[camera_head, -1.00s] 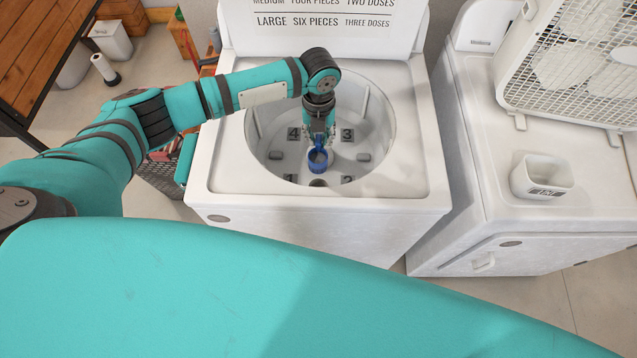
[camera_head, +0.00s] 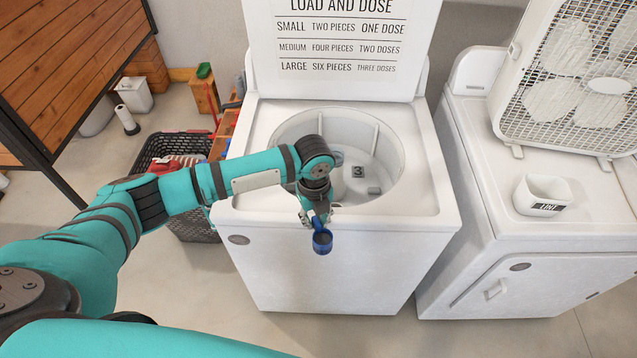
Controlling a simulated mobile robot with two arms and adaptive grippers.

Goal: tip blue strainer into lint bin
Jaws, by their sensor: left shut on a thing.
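The blue strainer (camera_head: 322,242) is a small blue cup, in front of the washer's front rim in the head view. My left gripper (camera_head: 316,219) points down and is shut on the strainer. What lies inside the strainer is too small to tell. The lint bin (camera_head: 546,196) is a small white open container with a LINT label, standing on the white machine at the right. The left gripper is well to the left of the bin. My right gripper is not in view.
The open washer (camera_head: 425,205) has a tub with numbered marks and a raised lid (camera_head: 340,45). A box fan (camera_head: 575,80) stands behind the bin on the right machine (camera_head: 490,190). A dark laundry basket (camera_head: 165,150) and a wooden table (camera_head: 60,60) are at the left.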

